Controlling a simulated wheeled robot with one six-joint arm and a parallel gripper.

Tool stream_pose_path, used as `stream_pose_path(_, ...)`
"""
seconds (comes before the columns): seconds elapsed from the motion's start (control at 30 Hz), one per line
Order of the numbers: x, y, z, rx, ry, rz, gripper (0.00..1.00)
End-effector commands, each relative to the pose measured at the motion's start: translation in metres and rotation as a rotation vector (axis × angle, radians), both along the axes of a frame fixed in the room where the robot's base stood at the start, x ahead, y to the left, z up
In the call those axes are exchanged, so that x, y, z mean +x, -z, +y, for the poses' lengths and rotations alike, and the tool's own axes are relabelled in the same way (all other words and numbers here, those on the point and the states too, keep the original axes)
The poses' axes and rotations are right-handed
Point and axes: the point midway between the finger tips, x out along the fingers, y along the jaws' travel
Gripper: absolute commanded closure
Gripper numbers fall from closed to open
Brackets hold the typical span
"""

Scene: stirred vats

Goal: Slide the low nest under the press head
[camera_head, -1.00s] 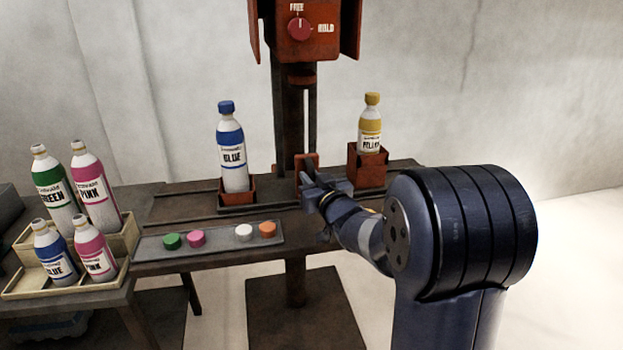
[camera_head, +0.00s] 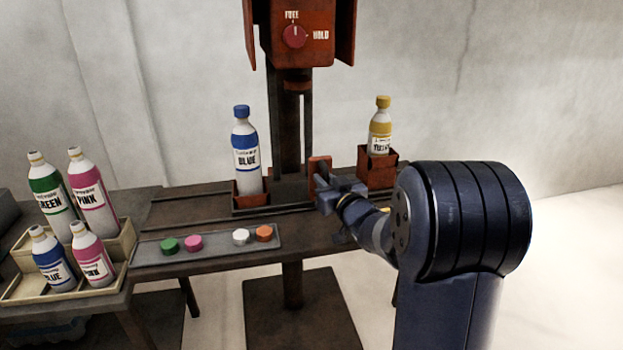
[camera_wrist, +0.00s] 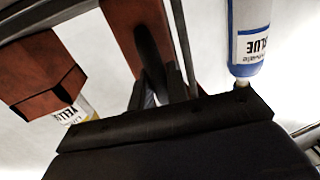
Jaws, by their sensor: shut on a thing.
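The low nest (camera_head: 250,188) is a short red-brown holder on a sliding carriage, left of the press column. A blue-capped BLUE bottle (camera_head: 246,158) stands upright in it. The press head (camera_head: 298,50) hangs to the right of this bottle. A taller nest (camera_head: 377,168) right of the column holds a yellow-capped bottle (camera_head: 380,130). My gripper (camera_head: 322,184) is shut on the upright red-brown handle (camera_head: 319,168) between the nests; its fingertips are partly hidden. The wrist view shows the BLUE bottle (camera_wrist: 249,40) at right and the tall nest (camera_wrist: 42,78) at left.
A grey tray (camera_head: 212,247) with green, pink, white and orange caps lies in front of the carriage. A crate (camera_head: 112,247) of several bottles stands at left. The press knob (camera_head: 294,37) points near FREE. A dark rail (camera_head: 185,212) runs along the table.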

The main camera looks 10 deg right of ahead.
Motion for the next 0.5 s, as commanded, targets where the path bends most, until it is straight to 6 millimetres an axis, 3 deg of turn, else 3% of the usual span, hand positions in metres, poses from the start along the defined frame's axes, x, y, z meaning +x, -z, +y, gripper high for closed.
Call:
stream_pose_path(0.1, 0.000, -0.003, -0.026, 0.000, 0.007, 0.003, 1.00)
stream_pose_path(0.5, 0.000, -0.002, -0.097, 0.002, 0.004, 0.002, 1.00)
